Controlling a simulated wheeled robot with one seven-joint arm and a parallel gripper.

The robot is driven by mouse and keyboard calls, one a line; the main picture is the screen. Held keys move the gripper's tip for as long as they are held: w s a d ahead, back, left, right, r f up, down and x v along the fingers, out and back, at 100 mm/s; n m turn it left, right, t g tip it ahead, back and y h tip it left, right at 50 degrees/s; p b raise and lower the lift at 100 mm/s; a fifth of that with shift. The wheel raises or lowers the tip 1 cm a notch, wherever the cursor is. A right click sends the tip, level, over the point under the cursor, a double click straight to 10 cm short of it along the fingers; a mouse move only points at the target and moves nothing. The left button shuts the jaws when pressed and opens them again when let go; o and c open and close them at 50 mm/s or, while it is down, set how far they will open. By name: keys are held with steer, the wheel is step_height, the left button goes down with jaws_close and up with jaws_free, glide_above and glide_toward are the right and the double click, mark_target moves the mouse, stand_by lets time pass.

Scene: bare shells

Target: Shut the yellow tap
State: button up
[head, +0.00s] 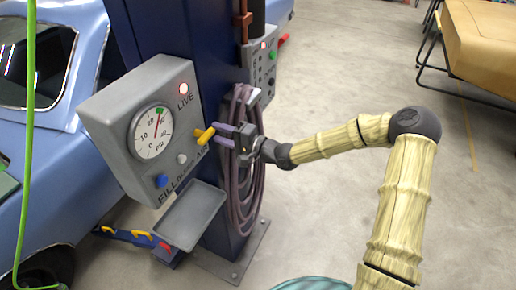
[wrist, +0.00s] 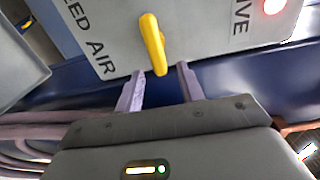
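The yellow tap (head: 204,134) is a lever on the side of a grey air panel (head: 140,88). The wrist view shows the lever (wrist: 152,44) on the panel face, between the letters "ED AIR" and "VE". My gripper (head: 216,134) comes to it from the right. In the wrist view my gripper (wrist: 160,70) has its two fingers apart, with nothing held. The lever's lower end shows near the gap between the fingertips. I cannot tell whether they touch it.
The panel has a gauge (head: 151,132), a lit red lamp (head: 183,89) and a blue knob (head: 161,181). A coiled hose (head: 240,190) hangs on the blue post close by my gripper. A grey tray (head: 190,215) sits below. A blue car (head: 55,185) stands left.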

steer(key=b+v, duration=0.3)
steer(key=v, duration=1.1)
steer(key=shift+b, duration=0.3)
steer(key=s+d+f+n+g+h+b, duration=0.1)
steer(key=s+d+f+n+h, duration=0.15)
steer(key=f+h, duration=0.4)
steer(key=s+d+f+n+g+h+b, duration=0.1)
steer(key=d+f+h, duration=0.35)
steer(key=f, duration=0.35)
steer(key=s+d+r+g+h, duration=0.1)
steer(key=s+d+r+h, duration=0.1)
steer(key=s+d, duration=0.3)
steer(key=s+d+r+n+g+h+b, duration=0.1)
steer(key=s+d+r+h, duration=0.2)
steer(key=s, duration=0.4)
steer(key=shift+s+d+r+h, duration=0.3)
steer(key=shift+d, duration=0.55)
